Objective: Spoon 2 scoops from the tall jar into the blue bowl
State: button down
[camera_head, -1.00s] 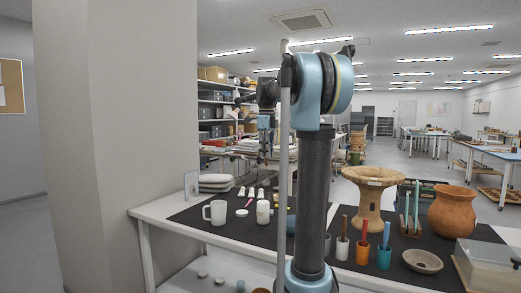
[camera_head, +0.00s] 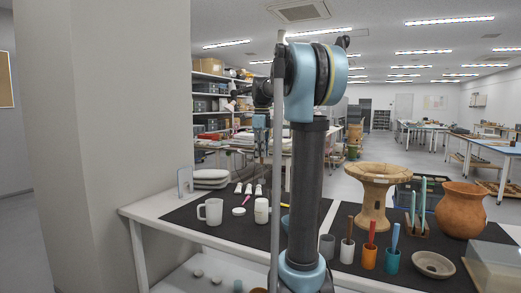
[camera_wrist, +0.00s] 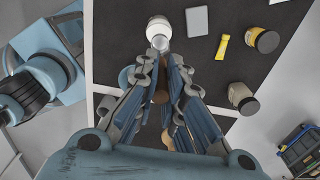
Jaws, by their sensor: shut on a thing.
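In the wrist view my gripper (camera_wrist: 162,60) is shut on the spoon, most of which its fingers hide. A small pale grey round end (camera_wrist: 160,44), which looks like the spoon's bowl, shows past the fingertips. It overlaps a white round jar (camera_wrist: 158,24) in the picture; I cannot tell whether it is inside or above. In the head view a white jar (camera_head: 261,211), probably the tall jar, stands right of a white mug (camera_head: 211,212). The blue bowl (camera_head: 285,223) is mostly hidden behind my arm. A blue edge (camera_wrist: 124,78) left of my fingers may be it.
Dark-lidded jars (camera_wrist: 266,41) (camera_wrist: 241,96), a yellow tube (camera_wrist: 222,47) and a grey card (camera_wrist: 197,21) lie to the right in the wrist view. Tool cups (camera_head: 370,257), a shallow bowl (camera_head: 433,264) and a terracotta pot (camera_head: 462,209) stand on the table's right side.

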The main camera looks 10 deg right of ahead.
aim_at(262, 165)
jog(key=shift+f, duration=4.8)
jog(key=shift+r, duration=6)
jog(key=shift+s, duration=0.1)
